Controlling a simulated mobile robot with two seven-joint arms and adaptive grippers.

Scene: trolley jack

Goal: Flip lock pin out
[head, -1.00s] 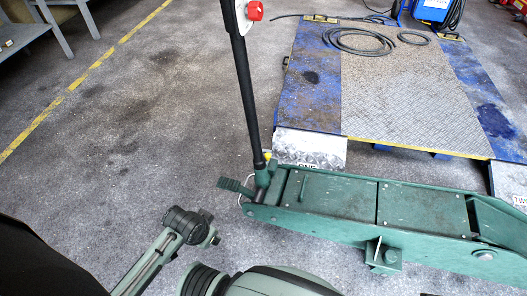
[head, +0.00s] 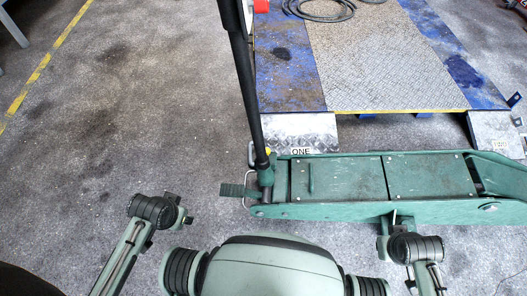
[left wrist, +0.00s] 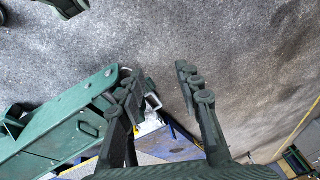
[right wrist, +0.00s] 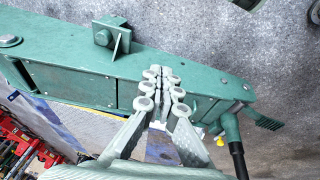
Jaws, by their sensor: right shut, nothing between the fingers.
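The green trolley jack (head: 350,180) lies across the right of the head view, with its black handle (head: 245,90) rising from its left end. At the handle's base are a pale wire loop (head: 251,153), a small yellow part (head: 268,151) and a ridged green pedal (head: 238,190). I cannot tell which part is the lock pin. My left gripper (left wrist: 158,88) is open and empty, with the jack's end beyond its left finger in the left wrist view. My right gripper (right wrist: 165,75) is shut and empty, in front of the jack's side in the right wrist view; contact is unclear.
A blue lift platform (head: 285,75) with a metal ramp (head: 300,130) stands behind the jack. A black hose (head: 325,10) lies on it. A bracket (right wrist: 110,38) juts from the jack's side. The grey floor (head: 110,120) at left is clear.

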